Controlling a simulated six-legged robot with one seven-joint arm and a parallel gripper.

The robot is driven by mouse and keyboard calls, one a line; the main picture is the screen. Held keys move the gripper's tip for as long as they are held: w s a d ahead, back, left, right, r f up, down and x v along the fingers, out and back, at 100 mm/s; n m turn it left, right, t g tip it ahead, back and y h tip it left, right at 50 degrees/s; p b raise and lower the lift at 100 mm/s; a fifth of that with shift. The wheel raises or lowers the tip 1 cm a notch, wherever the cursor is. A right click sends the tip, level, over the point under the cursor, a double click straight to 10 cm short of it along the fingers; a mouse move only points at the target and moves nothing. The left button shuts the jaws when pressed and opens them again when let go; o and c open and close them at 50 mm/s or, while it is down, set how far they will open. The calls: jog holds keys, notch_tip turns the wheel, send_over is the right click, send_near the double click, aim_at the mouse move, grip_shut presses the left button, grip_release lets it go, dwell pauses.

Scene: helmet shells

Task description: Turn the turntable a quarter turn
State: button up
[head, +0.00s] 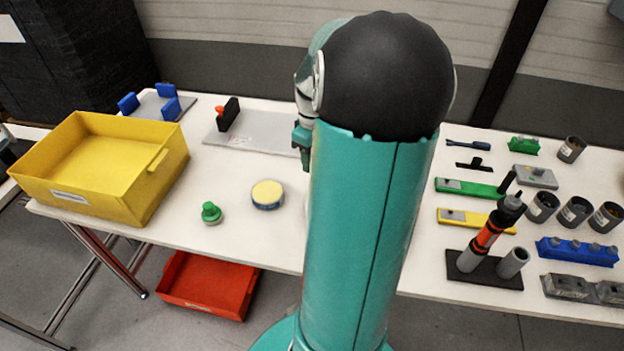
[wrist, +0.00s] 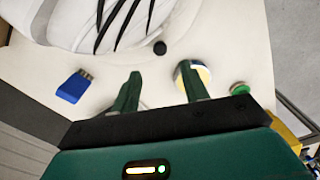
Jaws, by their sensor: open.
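In the wrist view, a large white helmet shell (wrist: 95,22) with black slots fills the top left. A pale rounded edge below it may be the turntable, but I cannot tell it clearly from the shell. A small black knob (wrist: 160,48) shows at the right of that edge. My gripper (wrist: 160,75) is open, its two green fingers apart with nothing between them. The knob appears just beyond the gap between the fingertips. In the head view, my arm hides the shell, the turntable and most of the gripper.
A yellow-topped round tin (head: 267,194) and a green knob (head: 211,213) stand on the white table, near the right finger in the wrist view. A blue block (wrist: 73,87) lies left of the fingers. A yellow bin (head: 105,165) stands left; tools and cups (head: 543,206) crowd the right.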

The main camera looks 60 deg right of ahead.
notch_tip(320, 180, down, 9)
jog(key=shift+f, duration=0.15)
jog(key=shift+w, duration=0.1)
grip_shut()
